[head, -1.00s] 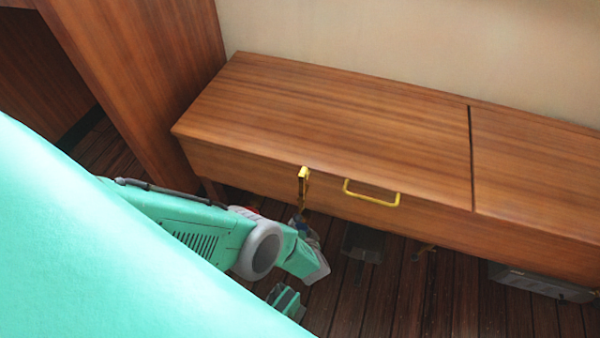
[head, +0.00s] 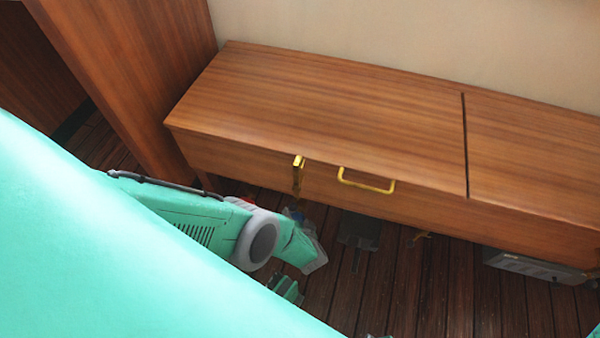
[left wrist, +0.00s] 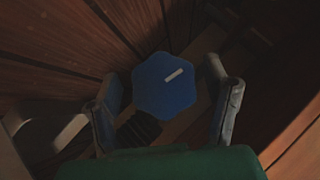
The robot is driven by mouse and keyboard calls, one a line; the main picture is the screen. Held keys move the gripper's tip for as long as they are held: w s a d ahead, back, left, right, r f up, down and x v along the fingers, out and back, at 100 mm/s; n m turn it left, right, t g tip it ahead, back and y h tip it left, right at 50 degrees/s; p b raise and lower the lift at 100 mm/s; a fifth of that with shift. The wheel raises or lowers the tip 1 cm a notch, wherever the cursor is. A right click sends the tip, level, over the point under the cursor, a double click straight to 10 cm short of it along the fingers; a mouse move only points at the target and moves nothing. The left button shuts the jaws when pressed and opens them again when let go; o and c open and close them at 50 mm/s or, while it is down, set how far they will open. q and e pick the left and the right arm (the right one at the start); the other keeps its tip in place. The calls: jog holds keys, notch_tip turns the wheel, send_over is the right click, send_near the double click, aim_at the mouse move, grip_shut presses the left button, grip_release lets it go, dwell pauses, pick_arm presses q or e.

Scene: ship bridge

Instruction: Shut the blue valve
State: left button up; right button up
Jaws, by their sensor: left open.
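The blue valve (left wrist: 160,88) shows in the left wrist view as a six-sided blue knob with a short white bar, slanting up to the right, on its face. My left gripper (left wrist: 163,70) is open, with one finger on each side of the knob and a gap visible at each side. I cannot tell how deep the fingers reach. In the head view my left arm comes in from the left and ends low in front of the wooden cabinet. The valve is not clearly visible there. My right gripper is not in view.
The long wooden cabinet (head: 330,110) has a yellow handle (head: 366,184) and a yellow latch (head: 298,165) on its front. A grey box (head: 535,266) lies under its right part. A tall wooden panel (head: 130,90) stands at the left. Open plank floor (head: 420,300) lies in front.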

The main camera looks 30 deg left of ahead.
pick_arm(q)
jog(key=v, duration=1.2)
